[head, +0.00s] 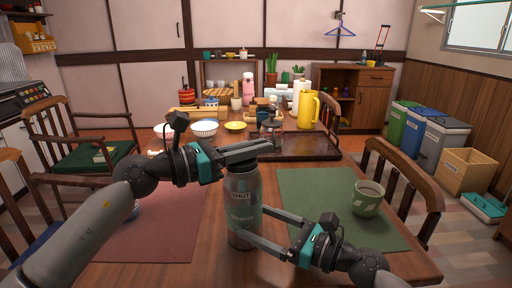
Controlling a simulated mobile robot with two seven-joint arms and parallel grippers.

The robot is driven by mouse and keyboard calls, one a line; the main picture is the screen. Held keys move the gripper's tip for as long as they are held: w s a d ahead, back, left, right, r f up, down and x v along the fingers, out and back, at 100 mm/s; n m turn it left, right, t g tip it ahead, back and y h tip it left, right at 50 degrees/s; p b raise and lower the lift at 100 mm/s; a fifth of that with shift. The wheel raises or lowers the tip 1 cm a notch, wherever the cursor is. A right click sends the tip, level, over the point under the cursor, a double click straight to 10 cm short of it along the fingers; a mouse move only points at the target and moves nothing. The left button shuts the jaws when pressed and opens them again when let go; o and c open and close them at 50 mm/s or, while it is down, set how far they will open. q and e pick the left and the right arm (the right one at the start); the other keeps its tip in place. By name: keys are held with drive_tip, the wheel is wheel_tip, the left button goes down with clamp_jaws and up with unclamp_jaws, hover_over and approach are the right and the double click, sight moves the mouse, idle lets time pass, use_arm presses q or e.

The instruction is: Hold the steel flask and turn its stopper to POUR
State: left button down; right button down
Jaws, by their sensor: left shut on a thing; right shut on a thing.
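The steel flask (243,187) stands upright on the wooden table, between a red mat and a green mat. The word SHUT shows near its top, and more lettering shows lower on the body. My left gripper (256,153) is shut on the stopper at the flask's top and mostly hides the stopper. My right gripper (252,226) is shut on the flask's body, low down, with its fingers reaching in from the right.
A green cup (367,199) stands on the green mat (310,190) to the right. The red mat (150,235) lies to the left. Behind, a dark tray (310,148), a yellow jug (308,110), a white bowl (204,128) and other tableware crowd the table. Chairs stand at both sides.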

use_arm(q)
drive_tip(key=shift+f, duration=0.1)
drive_tip(key=c, duration=0.9)
unclamp_jaws()
drive_tip(key=v, duration=1.2)
use_arm(e)
unclamp_jaws()
use_arm(q)
drive_tip(key=shift+w, duration=0.1)
use_arm(e)
drive_tip(key=shift+d, duration=0.1)
